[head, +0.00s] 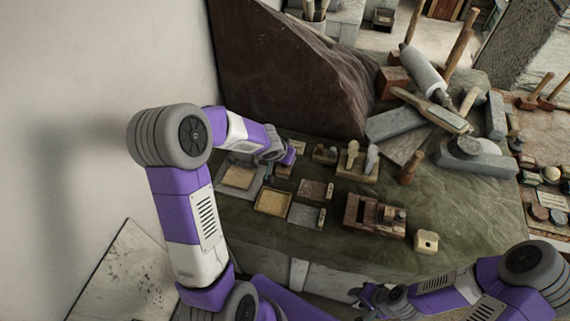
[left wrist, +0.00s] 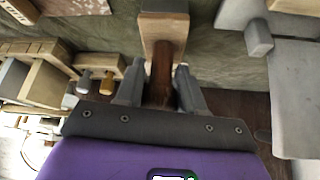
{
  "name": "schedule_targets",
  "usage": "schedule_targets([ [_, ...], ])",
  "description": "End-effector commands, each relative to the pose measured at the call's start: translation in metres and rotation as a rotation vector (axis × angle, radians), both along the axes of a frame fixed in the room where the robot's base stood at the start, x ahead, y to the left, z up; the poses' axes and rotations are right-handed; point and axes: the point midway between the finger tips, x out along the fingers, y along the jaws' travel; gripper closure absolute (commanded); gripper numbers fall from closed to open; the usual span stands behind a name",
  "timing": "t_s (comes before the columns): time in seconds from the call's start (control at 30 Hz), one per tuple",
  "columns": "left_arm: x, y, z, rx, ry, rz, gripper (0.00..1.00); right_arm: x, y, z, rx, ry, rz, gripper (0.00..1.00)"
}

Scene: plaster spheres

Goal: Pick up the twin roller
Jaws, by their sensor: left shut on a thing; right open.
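A tool with a dark brown handle and a pale wooden head, which I take for the twin roller (left wrist: 163,26), shows in the left wrist view. Its handle lies between the two grey fingers of my left gripper (left wrist: 158,78), which is shut on it. In the head view my left gripper (head: 276,163) is low over the back left of the green-covered table, and it partly hides the tool (head: 284,171). I cannot tell whether the tool is clear of the table. My right gripper (head: 370,297) is open and empty in front of the table's front edge.
On the green-covered table (head: 330,246), a yellow tray (head: 272,201), a grey plate (head: 304,215) and a brown wooden block tool (head: 374,216) stand near. A small pale block (head: 426,241) is near the front edge. Stones and mallets crowd the back right. A large dark slab (head: 290,70) rises behind.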

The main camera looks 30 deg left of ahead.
Motion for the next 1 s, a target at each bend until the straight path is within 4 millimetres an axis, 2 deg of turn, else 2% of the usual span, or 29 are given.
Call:
schedule_targets([
  [0.27, 0.000, 0.000, 0.001, 0.000, -0.001, 0.000, 0.97, 0.000, 0.000, 0.001, 0.000, 0.000, 0.000, 0.57],
  [0.37, 0.000, 0.000, 0.009, -0.001, -0.001, 0.002, 0.97, 0.000, 0.000, 0.006, 0.000, 0.000, 0.000, 0.57],
  [0.73, 0.000, 0.001, 0.077, 0.001, -0.004, 0.001, 0.97, 0.000, 0.000, 0.044, 0.000, 0.000, 0.000, 0.57],
  [0.9, 0.000, 0.001, 0.096, -0.001, -0.003, 0.003, 0.97, 0.000, 0.000, 0.050, 0.000, 0.000, 0.000, 0.57],
  [1.0, 0.000, 0.000, 0.101, 0.000, -0.001, 0.000, 0.97, 0.000, 0.000, 0.051, 0.000, 0.000, 0.000, 0.57],
])
